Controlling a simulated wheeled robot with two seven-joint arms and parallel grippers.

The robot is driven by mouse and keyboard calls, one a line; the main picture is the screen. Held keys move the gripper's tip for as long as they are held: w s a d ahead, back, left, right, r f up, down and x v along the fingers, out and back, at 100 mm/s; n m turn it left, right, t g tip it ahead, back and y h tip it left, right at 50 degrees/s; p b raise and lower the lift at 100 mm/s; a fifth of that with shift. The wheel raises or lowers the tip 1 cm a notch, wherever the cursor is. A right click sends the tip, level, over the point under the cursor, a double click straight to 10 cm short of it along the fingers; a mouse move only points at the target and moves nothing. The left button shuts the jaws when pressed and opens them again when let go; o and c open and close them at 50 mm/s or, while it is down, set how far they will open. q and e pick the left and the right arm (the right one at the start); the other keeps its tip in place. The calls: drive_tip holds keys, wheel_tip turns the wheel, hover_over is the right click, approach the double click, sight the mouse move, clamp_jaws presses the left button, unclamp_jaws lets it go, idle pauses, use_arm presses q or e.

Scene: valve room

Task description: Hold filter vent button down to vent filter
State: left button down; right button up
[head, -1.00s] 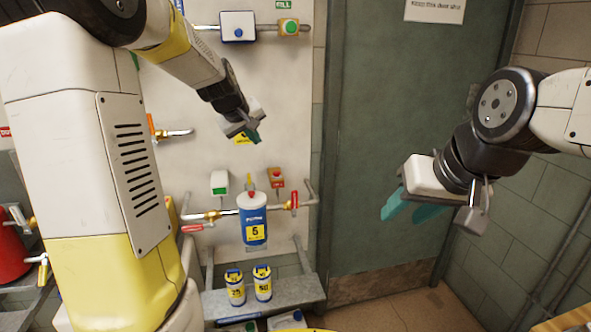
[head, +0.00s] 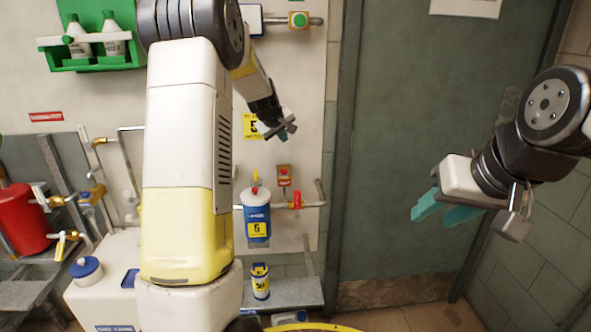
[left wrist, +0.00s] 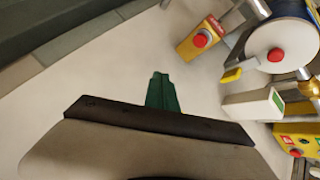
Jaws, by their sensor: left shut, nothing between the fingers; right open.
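The blue filter (head: 257,226) with a yellow "5" label hangs on the wall pipe, with a white top. A red button (left wrist: 276,54) sits on the round white top in the left wrist view. A small red part shows on the filter's top in the head view (head: 254,189), under a yellow piece. My left gripper (head: 284,134) is shut and empty, above and slightly right of the filter, apart from it. Its green fingertips show in the left wrist view (left wrist: 162,92). My right gripper (head: 446,208) is open and empty before the door.
A red-button box (head: 284,175) is on the wall right of the filter top; a red-handled valve (head: 297,200) is below it. A green-button box (head: 298,20) is higher up. A labelled canister (head: 261,282) stands on the shelf (head: 292,293) below. The grey door (head: 430,130) is right.

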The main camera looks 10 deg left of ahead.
sight(283, 171)
use_arm(q)
drive_tip(key=shift+f, duration=4.35)
drive_tip(key=shift+f, duration=0.1)
drive_tip(key=shift+f, duration=0.35)
drive_tip(key=shift+s+f, duration=0.1)
drive_tip(key=shift+f, duration=0.45)
idle(0.3)
drive_tip(key=shift+r, duration=0.1)
idle(1.1)
drive_tip(key=shift+r, duration=0.9)
drive_tip(key=shift+r, duration=2.5)
